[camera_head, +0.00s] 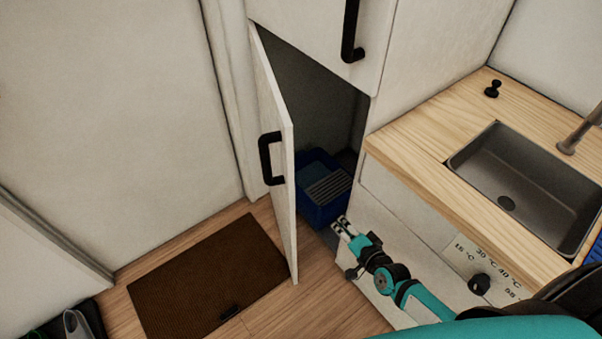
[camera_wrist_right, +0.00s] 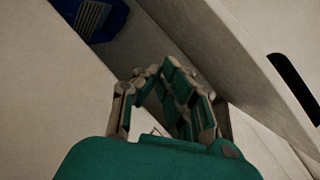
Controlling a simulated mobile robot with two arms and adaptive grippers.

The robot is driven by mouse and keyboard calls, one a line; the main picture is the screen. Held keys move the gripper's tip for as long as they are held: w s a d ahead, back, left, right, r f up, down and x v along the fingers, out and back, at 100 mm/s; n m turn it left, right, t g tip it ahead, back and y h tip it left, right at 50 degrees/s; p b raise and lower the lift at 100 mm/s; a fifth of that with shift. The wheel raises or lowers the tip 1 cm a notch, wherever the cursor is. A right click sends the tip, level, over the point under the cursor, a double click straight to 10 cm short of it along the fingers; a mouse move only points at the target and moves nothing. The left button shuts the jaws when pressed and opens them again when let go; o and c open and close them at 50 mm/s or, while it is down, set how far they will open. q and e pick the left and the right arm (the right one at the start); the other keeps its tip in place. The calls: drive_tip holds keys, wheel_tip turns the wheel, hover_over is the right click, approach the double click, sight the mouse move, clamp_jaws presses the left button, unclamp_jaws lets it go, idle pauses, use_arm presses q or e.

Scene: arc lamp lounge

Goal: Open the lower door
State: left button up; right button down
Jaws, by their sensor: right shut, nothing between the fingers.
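The lower door (camera_head: 277,120) is a white panel with a black handle (camera_head: 266,159) on its outer face. It stands partly open, hinged at its left side, and swings out over the floor. Behind it the dark cabinet shows a blue crate (camera_head: 318,206) inside; its blue also shows at the top left of the right wrist view (camera_wrist_right: 97,14). My right gripper (camera_head: 343,226) is shut and empty, at the cabinet opening to the right of the door's free edge and apart from it. My left gripper is not in view.
An upper door (camera_head: 325,38) with a black handle (camera_head: 350,32) is closed above. A wooden counter (camera_head: 410,140) with a sink (camera_head: 512,175) stands at the right. A brown mat (camera_head: 205,280) lies on the floor at the left. Shoes (camera_head: 78,325) stand at the bottom left.

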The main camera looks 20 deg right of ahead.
drive_tip(key=w+a+r+m+t+y+b, duration=0.1)
drive_tip(key=w+r+m+t, duration=0.15)
drive_tip(key=r, duration=0.45)
drive_tip(key=w+a+r+m+t+b, duration=0.1)
drive_tip(key=w+r+m+t+b, duration=0.15)
drive_tip(key=r, duration=0.35)
use_arm(q)
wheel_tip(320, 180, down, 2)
drive_tip(key=p, duration=0.2)
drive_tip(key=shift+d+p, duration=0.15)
drive_tip(key=shift+p, duration=0.25)
use_arm(e)
drive_tip(key=w+a+g, duration=0.1)
drive_tip(key=w+a, duration=0.5)
drive_tip(key=w, duration=0.3)
drive_tip(key=shift+r, duration=0.1)
drive_tip(key=shift+a, duration=0.1)
